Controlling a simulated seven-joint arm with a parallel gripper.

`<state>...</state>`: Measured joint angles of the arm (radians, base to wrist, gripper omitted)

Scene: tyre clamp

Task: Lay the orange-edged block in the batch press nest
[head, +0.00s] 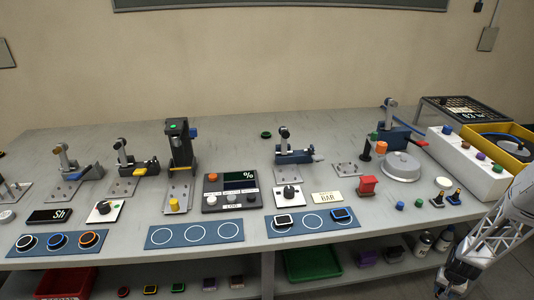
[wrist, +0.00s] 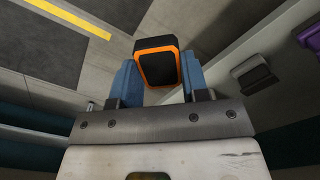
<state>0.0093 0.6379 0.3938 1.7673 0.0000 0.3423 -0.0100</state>
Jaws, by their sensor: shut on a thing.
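My gripper (wrist: 160,62) is shut on the orange-edged block (wrist: 163,70), a dark rounded block with a bright orange rim, held between its two blue fingers in the wrist view. In the head view my gripper (head: 442,288) is low at the right, in front of the bench's front edge, and the block cannot be made out there. A tall dark press (head: 180,145) with a green light stands on the bench, left of centre. Several clamp stations stand along the bench too, and I cannot tell which one is the batch press or see its nest clearly.
The grey bench (head: 340,225) carries a keypad box (head: 232,203), a red block (head: 367,186) and a white box with coloured knobs (head: 465,160). Blue mats lie along the front, the middle one (head: 195,236) empty. A shelf below holds a green tray (head: 312,264).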

